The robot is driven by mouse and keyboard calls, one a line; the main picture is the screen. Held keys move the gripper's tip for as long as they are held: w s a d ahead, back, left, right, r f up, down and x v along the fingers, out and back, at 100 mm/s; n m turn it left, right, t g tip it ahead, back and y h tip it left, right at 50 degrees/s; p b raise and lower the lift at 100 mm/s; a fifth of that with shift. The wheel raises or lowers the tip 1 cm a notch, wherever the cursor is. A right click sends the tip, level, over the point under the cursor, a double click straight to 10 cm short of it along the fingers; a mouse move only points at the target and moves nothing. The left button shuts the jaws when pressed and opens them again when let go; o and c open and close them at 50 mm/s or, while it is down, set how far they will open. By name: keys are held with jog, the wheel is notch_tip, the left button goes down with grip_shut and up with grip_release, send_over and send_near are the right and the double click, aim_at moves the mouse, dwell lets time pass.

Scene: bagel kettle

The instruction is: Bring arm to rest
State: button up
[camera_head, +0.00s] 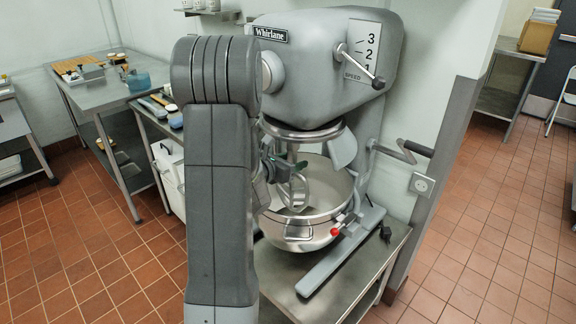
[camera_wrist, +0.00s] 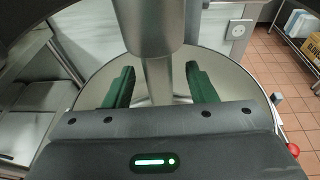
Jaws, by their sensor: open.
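My gripper (camera_wrist: 160,76) is open, its two green fingers spread apart over the mixer's steel bowl (camera_wrist: 232,72). The mixer's grey shaft or beater stem (camera_wrist: 157,80) stands upright between the fingers, with a gap on each side, so nothing appears gripped. In the head view my gripper (camera_head: 284,165) is at the left side of the mixer head's underside, beside the beater (camera_head: 297,192) and above the bowl (camera_head: 300,232). It is partly hidden behind my large grey arm link, which stands upright in the middle left.
The mixer (camera_head: 325,70) has a speed lever (camera_head: 362,66) on its head and a crank handle (camera_head: 402,150) at right. It stands on a steel table (camera_head: 372,270). Tiled floor (camera_head: 480,240) is open at right.

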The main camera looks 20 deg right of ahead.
grip_shut()
dwell(0.6)
